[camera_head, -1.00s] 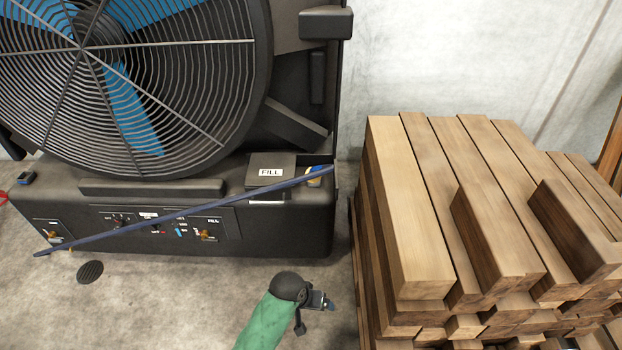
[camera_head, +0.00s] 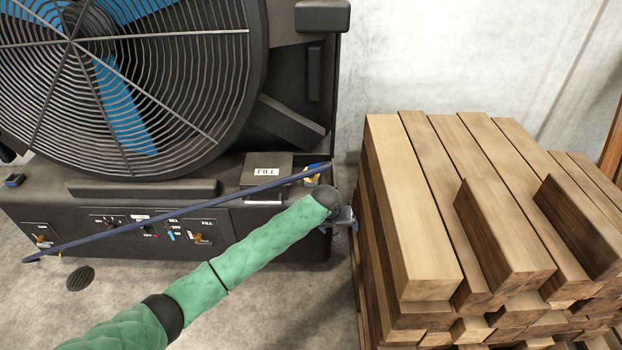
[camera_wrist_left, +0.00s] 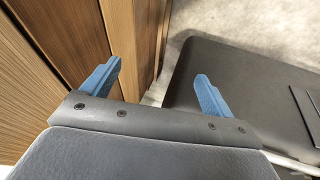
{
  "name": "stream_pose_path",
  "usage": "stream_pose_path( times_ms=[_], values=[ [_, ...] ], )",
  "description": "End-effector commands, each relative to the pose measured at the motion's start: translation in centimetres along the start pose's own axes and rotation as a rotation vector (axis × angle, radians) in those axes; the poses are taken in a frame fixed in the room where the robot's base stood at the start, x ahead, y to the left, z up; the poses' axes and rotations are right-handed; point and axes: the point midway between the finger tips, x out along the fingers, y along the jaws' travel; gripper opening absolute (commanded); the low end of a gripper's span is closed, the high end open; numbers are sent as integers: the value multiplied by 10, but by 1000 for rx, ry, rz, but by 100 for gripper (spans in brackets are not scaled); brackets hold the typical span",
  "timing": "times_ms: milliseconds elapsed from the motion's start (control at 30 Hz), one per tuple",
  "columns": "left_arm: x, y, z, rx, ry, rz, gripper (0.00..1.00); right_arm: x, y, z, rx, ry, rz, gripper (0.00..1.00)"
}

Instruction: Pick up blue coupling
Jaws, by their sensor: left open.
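My left gripper (camera_head: 347,220) is just below and right of the fitting, between the machine and the timber stack. In the left wrist view its blue fingers (camera_wrist_left: 155,82) are apart with nothing between them. The coupling does not show in that view. My right gripper is not in view.
The black machine (camera_head: 270,230) with a large fan stands at the left; its dark body also shows in the wrist view (camera_wrist_left: 240,80). A timber stack (camera_head: 410,210) stands close on the right, leaving a narrow gap.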

Motion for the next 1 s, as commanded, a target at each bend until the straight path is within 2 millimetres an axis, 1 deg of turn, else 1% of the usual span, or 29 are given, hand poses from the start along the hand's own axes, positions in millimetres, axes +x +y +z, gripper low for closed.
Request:
stream_pose_path(
  times_ms=[33,133,267,300,500,600,700,833,933,1000],
  values=[
    [1,-5,-18,-10,10,-16,87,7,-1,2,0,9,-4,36],
    [-2,-14,-48,-40,25,-44,87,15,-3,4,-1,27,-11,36],
    [-9,-29,-90,-87,50,-85,87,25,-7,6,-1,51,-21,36],
    [-12,-35,-103,-104,58,-97,87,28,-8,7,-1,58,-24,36],
    [-35,-64,-168,-192,109,-156,87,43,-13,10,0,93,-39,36],
    [-47,-77,-193,-231,132,-178,87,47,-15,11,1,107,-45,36],
    [-56,-86,-209,-258,149,-192,87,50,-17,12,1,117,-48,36],
    [-62,-92,-220,-277,158,-201,87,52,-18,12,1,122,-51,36],
    [-60,-94,-223,-282,161,-203,87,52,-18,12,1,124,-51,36],
    [-55,-95,-224,-283,161,-204,87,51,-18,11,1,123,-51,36]
  ],
)
